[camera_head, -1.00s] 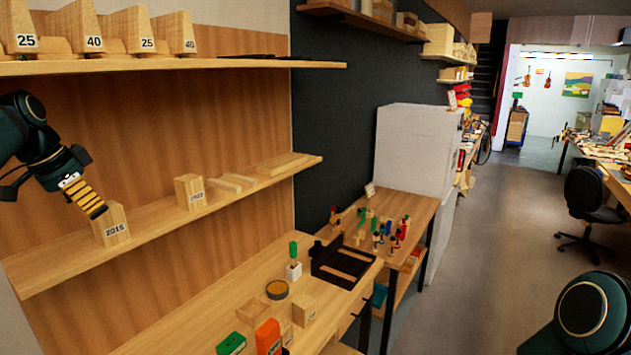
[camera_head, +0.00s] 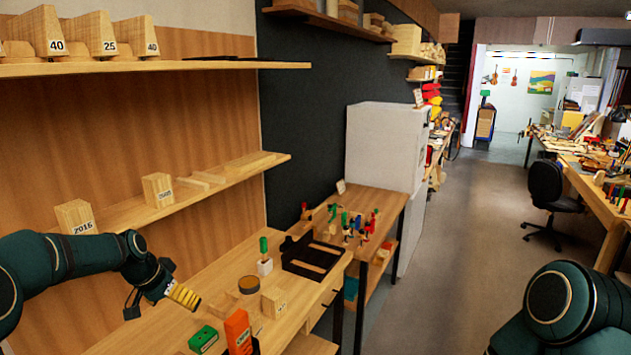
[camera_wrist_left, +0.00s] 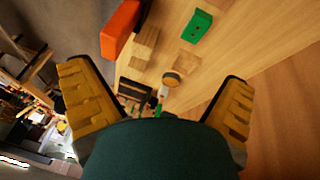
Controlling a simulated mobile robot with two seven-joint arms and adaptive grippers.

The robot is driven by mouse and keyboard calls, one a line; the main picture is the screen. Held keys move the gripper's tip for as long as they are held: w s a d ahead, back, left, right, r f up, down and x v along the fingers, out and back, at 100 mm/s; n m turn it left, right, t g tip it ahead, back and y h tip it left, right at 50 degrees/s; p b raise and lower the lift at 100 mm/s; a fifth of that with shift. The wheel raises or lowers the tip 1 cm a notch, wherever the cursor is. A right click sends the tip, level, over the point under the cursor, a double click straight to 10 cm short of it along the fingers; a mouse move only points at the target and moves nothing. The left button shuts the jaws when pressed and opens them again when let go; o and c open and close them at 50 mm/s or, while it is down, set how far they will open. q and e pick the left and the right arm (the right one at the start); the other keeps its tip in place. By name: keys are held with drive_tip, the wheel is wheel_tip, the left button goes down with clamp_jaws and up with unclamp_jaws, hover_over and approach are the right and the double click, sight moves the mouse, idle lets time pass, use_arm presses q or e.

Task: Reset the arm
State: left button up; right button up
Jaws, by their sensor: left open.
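My left gripper (camera_head: 184,297) hangs over the workbench (camera_head: 160,323) in the head view, in front of the lower wall shelf. In the left wrist view its two yellow ridged fingers (camera_wrist_left: 160,100) are spread wide with nothing between them. My left arm comes in from the left edge, bent, with the wrist pointing right and down. My right arm (camera_head: 567,305) shows only as a dark green link at the lower right; its gripper is outside the views.
On the bench are a green block (camera_head: 203,339), an orange box (camera_head: 238,331), a wooden block (camera_head: 273,302), a round tin (camera_head: 249,285) and a black tray (camera_head: 311,257). Wooden blocks (camera_head: 158,190) stand on the lower shelf. Open floor (camera_head: 470,230) lies to the right.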

use_arm(q)
drive_tip(key=s+d+f+n, duration=0.1)
drive_tip(key=s+d+f, duration=0.4)
drive_tip(key=d+f, duration=0.3)
drive_tip(key=s+d+f+n, duration=0.1)
drive_tip(key=s+d+f, duration=0.3)
drive_tip(key=d+f, duration=0.4)
drive_tip(key=s+d+f+n, duration=0.1)
drive_tip(key=s+d+f, duration=0.15)
drive_tip(key=s, duration=0.35)
drive_tip(key=s+d+f+n+g, duration=0.1)
drive_tip(key=s+d+f, duration=0.15)
drive_tip(key=s, duration=0.35)
drive_tip(key=s+d+f+n, duration=0.1)
drive_tip(key=s+d+f, duration=0.15)
drive_tip(key=s, duration=0.35)
wheel_tip(320, 180, down, 10)
drive_tip(key=h+b, duration=0.1)
drive_tip(key=b, duration=0.8)
drive_tip(key=shift+d+f, duration=0.15)
drive_tip(key=shift+d, duration=0.1)
